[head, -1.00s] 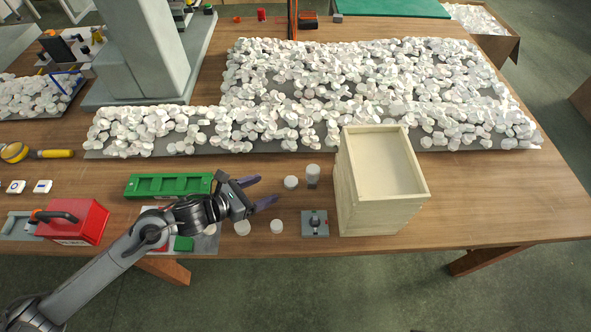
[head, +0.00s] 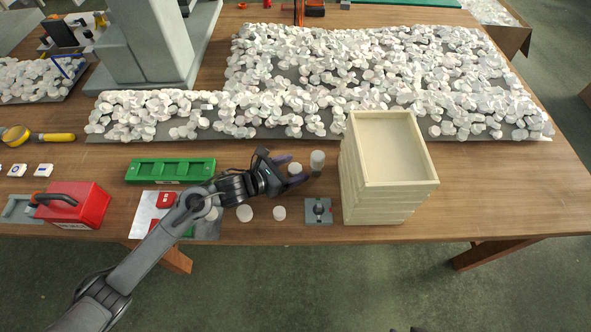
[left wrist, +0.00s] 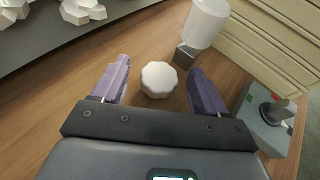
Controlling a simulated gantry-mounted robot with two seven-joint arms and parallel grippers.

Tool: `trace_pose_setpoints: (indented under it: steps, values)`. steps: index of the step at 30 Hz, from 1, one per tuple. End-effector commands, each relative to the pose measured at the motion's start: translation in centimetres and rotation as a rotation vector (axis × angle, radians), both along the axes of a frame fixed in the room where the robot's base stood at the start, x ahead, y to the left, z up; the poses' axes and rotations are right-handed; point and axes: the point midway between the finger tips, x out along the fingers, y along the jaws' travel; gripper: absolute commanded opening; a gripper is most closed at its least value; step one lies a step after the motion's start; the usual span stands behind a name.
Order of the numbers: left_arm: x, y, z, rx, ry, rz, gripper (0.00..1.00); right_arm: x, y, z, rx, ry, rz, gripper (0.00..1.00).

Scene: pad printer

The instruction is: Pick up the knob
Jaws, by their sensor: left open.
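A white scalloped knob (left wrist: 159,79) lies on the wooden table between the two purple fingers of my left gripper (left wrist: 158,88) in the left wrist view. The gripper is open, with a gap on either side of the knob. In the head view, the same knob (head: 295,169) sits at the fingertips of my left gripper (head: 294,172), which partly cover its surroundings. Two more white knobs, one on the left (head: 244,213) and one on the right (head: 279,213), lie nearer the table's front edge. My right gripper is not in view.
A white cylinder on a dark block (head: 317,160) stands just right of the knob. A wooden box (head: 388,200) and a grey plate with a dark post (head: 318,211) are further right. A green tray (head: 170,170) and red case (head: 75,205) are left. White pieces cover the back.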

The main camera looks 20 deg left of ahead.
Motion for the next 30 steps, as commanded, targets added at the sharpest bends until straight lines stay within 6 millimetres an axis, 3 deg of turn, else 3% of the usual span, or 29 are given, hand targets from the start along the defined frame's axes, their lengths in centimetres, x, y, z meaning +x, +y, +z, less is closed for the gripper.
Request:
trace_pose_setpoints:
  steps: [8, 19, 26, 30]
  values:
    - [0.1, -0.1, -0.1, 0.001, 0.001, 0.0, 0.7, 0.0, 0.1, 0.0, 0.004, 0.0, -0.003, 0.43]
    - [0.1, -0.1, -0.1, 0.0, 0.001, 0.0, 0.14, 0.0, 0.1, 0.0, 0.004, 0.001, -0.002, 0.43]
    - [0.1, -0.1, 0.0, 0.001, 0.001, 0.0, 0.13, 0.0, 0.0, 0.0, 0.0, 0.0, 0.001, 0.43]
    - [0.1, 0.0, 1.0, 0.001, -0.001, 0.0, 0.13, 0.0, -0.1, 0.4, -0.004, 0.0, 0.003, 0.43]
